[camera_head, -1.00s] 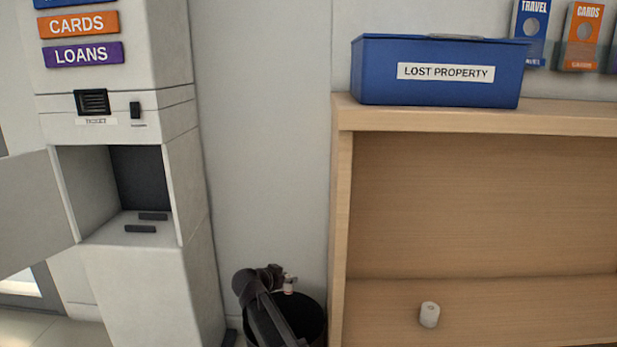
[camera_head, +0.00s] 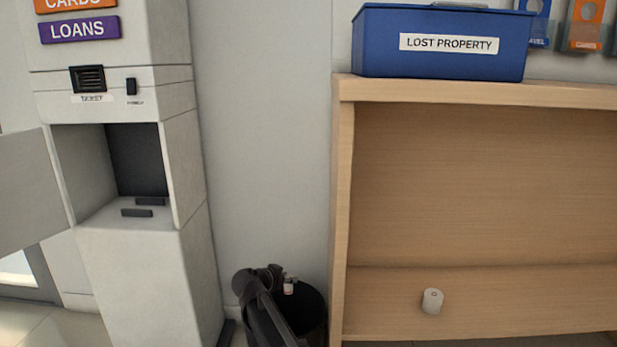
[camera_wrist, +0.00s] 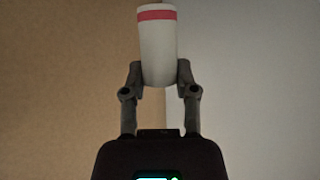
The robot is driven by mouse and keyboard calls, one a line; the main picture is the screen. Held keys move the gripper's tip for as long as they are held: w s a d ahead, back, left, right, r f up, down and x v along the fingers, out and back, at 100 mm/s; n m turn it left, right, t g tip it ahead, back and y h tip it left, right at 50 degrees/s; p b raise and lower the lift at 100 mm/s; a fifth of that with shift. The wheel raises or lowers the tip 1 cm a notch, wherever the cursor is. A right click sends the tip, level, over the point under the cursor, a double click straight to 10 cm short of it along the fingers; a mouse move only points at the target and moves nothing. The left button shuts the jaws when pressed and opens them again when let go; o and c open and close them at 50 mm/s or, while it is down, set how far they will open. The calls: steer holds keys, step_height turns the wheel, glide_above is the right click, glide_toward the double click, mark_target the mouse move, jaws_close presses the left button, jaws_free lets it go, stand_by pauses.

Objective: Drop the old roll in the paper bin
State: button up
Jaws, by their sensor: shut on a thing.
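The old roll (camera_wrist: 158,48) is a white cylinder with a red band near its end. My gripper (camera_wrist: 158,78) is shut on it in the wrist view. In the head view the old roll (camera_head: 289,287) shows small and pale at the end of my arm, over the mouth of the dark paper bin (camera_head: 313,318). My arm covers part of the bin, and I cannot tell how far the roll is above the rim. Another white roll (camera_head: 432,301) stands upright on the low wooden shelf to the right.
The ticket machine (camera_head: 150,270) stands at the left with its door (camera_head: 25,190) open and its compartment showing two dark bars. The wooden counter (camera_head: 341,200) is just right of the bin. A blue lost property box (camera_head: 440,62) sits on top of it.

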steer(key=o, duration=0.9)
steer(key=shift+s, duration=0.15)
